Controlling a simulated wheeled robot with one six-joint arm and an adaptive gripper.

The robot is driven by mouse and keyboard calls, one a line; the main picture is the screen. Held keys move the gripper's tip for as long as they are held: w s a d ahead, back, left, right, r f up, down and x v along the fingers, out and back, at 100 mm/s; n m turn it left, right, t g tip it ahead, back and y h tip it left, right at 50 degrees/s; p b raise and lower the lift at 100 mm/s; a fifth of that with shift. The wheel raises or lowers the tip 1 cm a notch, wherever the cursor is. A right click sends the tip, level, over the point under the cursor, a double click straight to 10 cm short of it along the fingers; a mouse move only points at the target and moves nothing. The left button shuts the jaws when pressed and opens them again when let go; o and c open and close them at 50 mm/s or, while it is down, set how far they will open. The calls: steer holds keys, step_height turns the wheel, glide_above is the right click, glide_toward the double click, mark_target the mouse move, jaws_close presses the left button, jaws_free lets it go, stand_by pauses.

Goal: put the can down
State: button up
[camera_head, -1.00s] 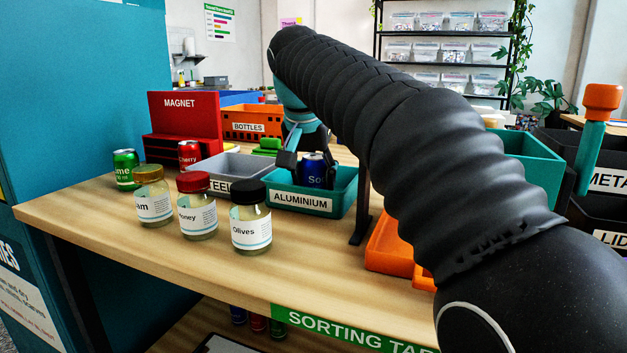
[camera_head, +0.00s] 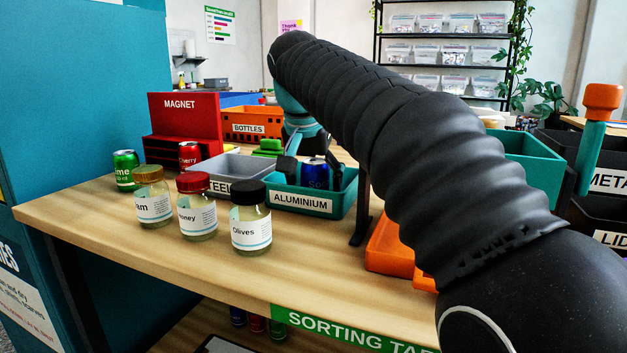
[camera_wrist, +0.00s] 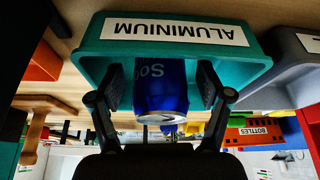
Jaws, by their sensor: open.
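The blue can (camera_head: 315,174) stands in the teal bin labelled ALUMINIUM (camera_head: 300,203) on the sorting table; its lower part is hidden by the bin's front wall. In the wrist view the can (camera_wrist: 160,88) lies between the two black fingers of my gripper (camera_wrist: 160,92), with a gap on each side. The bin (camera_wrist: 240,66) shows behind it, upside down. My gripper (camera_head: 312,172) is open around the can, and its fingers reach into the bin.
Jars of jam (camera_head: 152,196), honey (camera_head: 196,206) and olives (camera_head: 250,218) stand in front of the bins. A grey STEEL bin (camera_head: 225,168) adjoins on the left. A green can (camera_head: 125,170) and a red Cherry can (camera_head: 189,154) stand near the red MAGNET box (camera_head: 185,122). Orange trays (camera_head: 390,245) lie right.

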steer(key=shift+r, duration=0.45)
steer(key=p+v, duration=0.3)
steer(key=v, duration=0.9)
steer(key=shift+s+f, duration=0.15)
steer(key=shift+s, duration=0.05)
